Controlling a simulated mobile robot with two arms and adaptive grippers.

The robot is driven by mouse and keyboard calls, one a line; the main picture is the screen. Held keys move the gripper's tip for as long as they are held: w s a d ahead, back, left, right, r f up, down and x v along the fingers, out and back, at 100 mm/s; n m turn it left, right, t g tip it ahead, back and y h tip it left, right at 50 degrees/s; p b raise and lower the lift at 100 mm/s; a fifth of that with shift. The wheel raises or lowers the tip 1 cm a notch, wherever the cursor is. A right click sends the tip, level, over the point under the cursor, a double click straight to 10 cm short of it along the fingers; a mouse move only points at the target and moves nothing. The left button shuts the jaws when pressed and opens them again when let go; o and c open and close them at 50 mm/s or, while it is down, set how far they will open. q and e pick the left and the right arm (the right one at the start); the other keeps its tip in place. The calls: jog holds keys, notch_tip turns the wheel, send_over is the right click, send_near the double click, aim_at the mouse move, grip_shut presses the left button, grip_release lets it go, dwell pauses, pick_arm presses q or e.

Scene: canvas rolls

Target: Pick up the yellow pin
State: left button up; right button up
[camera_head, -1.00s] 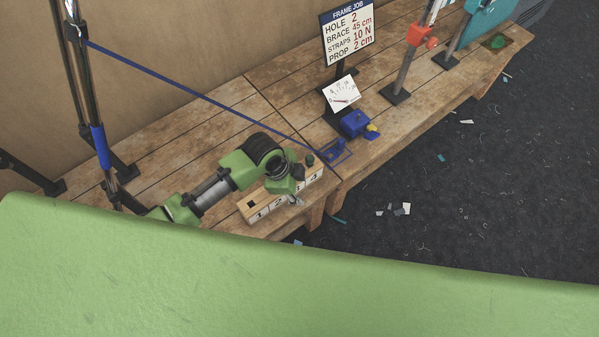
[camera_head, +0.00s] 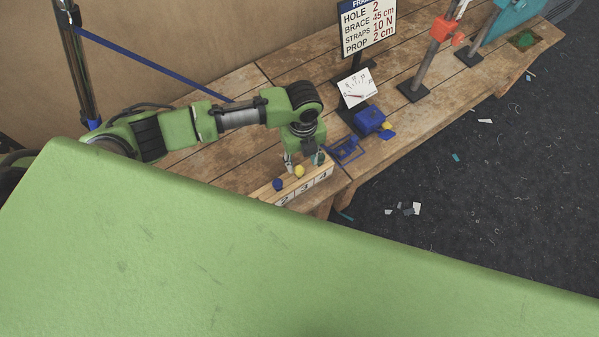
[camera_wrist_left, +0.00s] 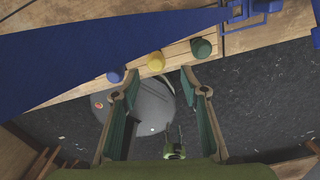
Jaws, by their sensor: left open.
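The yellow pin (camera_head: 299,171) stands in a numbered wooden block (camera_head: 265,193) near the bench edge, between a blue pin (camera_head: 278,184) and a dark green pin (camera_head: 319,158). My left gripper (camera_head: 303,163) points down at the block, close to the yellow pin. In the left wrist view the left gripper (camera_wrist_left: 160,76) is open and empty. Its two fingertips lie to either side of the yellow pin (camera_wrist_left: 156,62), which shows just beyond them. The blue pin (camera_wrist_left: 116,74) is near the left fingertip and the green pin (camera_wrist_left: 201,48) near the right one. My right gripper is not in view.
A blue strap (camera_head: 160,67) runs from a post across the bench and looms large in the wrist view (camera_wrist_left: 110,50). Dark floor with scraps lies beyond the edge.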

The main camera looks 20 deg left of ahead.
aim_at(299, 168)
pick_arm(q)
jog(key=f, duration=0.4)
jog(key=a+f, duration=0.1)
jog(key=f, duration=0.1)
jog(key=shift+f, duration=0.25)
jog(key=shift+c, duration=0.3)
grip_shut()
